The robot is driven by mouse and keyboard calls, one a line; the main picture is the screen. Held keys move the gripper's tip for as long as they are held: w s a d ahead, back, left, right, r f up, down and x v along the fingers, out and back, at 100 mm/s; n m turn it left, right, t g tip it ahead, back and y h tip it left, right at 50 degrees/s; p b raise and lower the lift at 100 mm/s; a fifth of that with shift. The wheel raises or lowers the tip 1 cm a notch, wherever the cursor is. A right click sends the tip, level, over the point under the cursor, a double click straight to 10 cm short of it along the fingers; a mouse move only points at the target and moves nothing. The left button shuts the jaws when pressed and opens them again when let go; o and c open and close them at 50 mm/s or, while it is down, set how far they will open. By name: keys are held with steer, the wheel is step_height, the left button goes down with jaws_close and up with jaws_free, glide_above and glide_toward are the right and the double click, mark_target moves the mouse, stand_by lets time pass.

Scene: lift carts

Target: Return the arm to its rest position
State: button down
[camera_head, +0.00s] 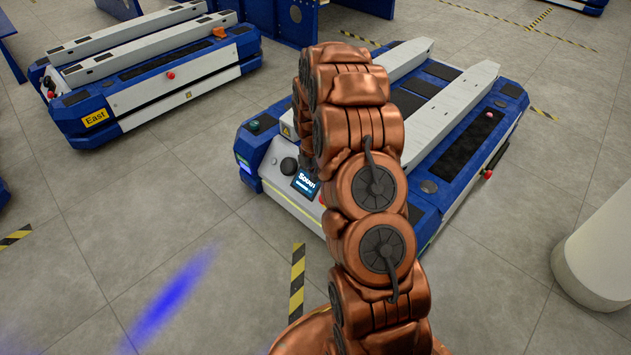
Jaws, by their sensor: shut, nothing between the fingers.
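My copper-coloured arm (375,190) rises from the bottom centre and bends over at the top, in front of the near lift cart. Its far end folds down behind the upper links. My gripper is not visible; the arm's own links hide that part. The near lift cart (462,105), blue and white with two pale raised rails, stands beyond the arm. A small lit screen (305,183) on its front end shows beside the arm, its text partly readable. Part of the cart's front and middle is hidden by the arm.
A second lift cart (130,100) marked "East" stands at the upper left. Blue structures (282,20) stand at the back. A white cylindrical post (600,250) is at the right. Yellow-black floor tape (297,280) lies left of the arm. Open tiled floor is at lower left.

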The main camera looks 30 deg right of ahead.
steer(key=shift+r, duration=0.35)
stand_by(0.3)
steer(key=s+a+r+m+p, duration=0.3)
steer(key=s+a+r+p, duration=0.15)
steer(key=r, duration=0.55)
steer(key=s+a+r+m+p, duration=0.25)
steer(key=a+r+p, duration=0.2)
steer(key=r, duration=0.65)
steer(key=s+a+r+m+p, duration=0.35)
steer(key=r+p, duration=0.25)
steer(key=r, duration=0.4)
steer(key=s+a+r+m+p, duration=0.3)
steer(key=s+r+p, duration=0.3)
steer(key=s+r, duration=0.3)
steer(key=s+a+r+m+g+p, duration=0.1)
steer(key=s+a+r+m+p, duration=0.3)
steer(key=s+r, duration=0.5)
steer(key=s+a+r+m+g+p, duration=0.1)
steer(key=s+a+r+m+p, duration=0.2)
steer(key=s+r+p, duration=0.5)
steer(key=shift+s+a+r+m+y, duration=0.15)
steer(key=shift+s+r+m+y, duration=0.15)
steer(key=shift+s+r+m, duration=0.4)
steer(key=shift+w+a+f, duration=0.1)
steer(key=shift+a+f, duration=0.05)
steer(key=shift+f, duration=0.1)
